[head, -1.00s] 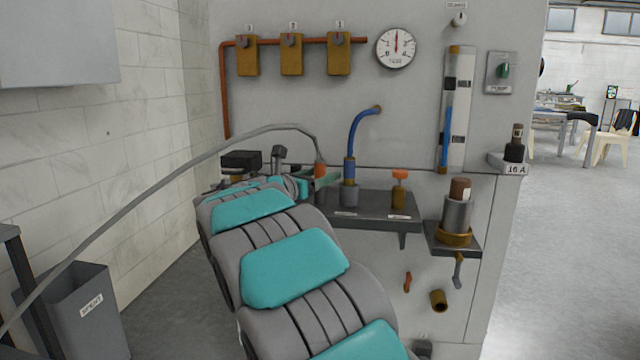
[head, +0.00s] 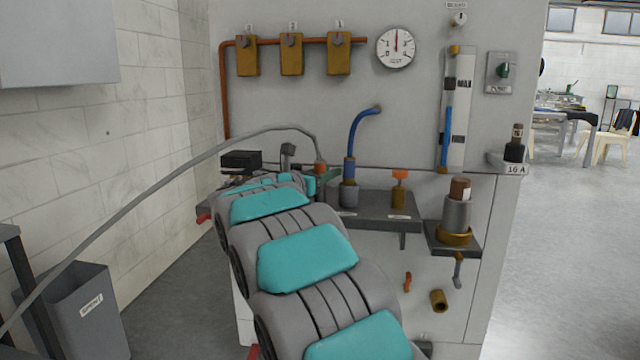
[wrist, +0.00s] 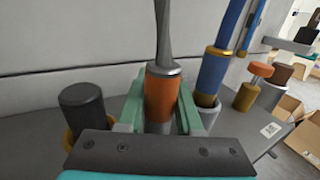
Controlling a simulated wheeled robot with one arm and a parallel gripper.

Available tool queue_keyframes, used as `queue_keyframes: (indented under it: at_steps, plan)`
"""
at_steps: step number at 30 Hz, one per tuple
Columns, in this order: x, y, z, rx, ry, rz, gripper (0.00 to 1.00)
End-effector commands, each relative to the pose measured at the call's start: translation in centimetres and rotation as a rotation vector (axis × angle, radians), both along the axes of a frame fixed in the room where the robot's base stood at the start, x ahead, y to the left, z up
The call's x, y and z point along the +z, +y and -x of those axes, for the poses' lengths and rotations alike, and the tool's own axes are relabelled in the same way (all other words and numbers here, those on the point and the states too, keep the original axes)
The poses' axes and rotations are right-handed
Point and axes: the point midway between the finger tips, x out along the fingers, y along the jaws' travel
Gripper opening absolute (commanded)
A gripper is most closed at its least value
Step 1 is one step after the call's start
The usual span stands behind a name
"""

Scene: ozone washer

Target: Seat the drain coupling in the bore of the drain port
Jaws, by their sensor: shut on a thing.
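The drain coupling (wrist: 160,96) is an orange sleeve on the end of a grey hose, upright in the wrist view. My gripper (wrist: 159,110) has its green fingers shut on it from both sides. In the head view the coupling (head: 320,167) shows just above the green fingers, behind my arm, at the left end of the dark shelf. A grey cylindrical part shows below the orange sleeve in the wrist view. I cannot tell whether it is the coupling's lower end or the drain port. The bore is hidden by my gripper, so seating cannot be judged.
A blue hose fitting (wrist: 212,75) stands close right of my gripper, with an orange-topped brass valve (wrist: 250,88) beyond. A dark cylinder (wrist: 82,108) in a brass ring stands to the left. The wall panel (head: 280,100) rises close behind the shelf (head: 375,208).

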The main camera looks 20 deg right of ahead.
Motion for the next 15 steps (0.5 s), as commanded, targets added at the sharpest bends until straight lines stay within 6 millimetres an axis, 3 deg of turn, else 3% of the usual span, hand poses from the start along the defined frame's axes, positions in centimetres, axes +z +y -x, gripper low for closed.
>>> queue_keyframes:
  at_steps: [3,15]
  plan:
    - [-0.01,0.0,0.0,0.0,0.0,0.0,0.0]
    - [-0.01,0.01,0.0,0.0,0.0,0.0,0.0]
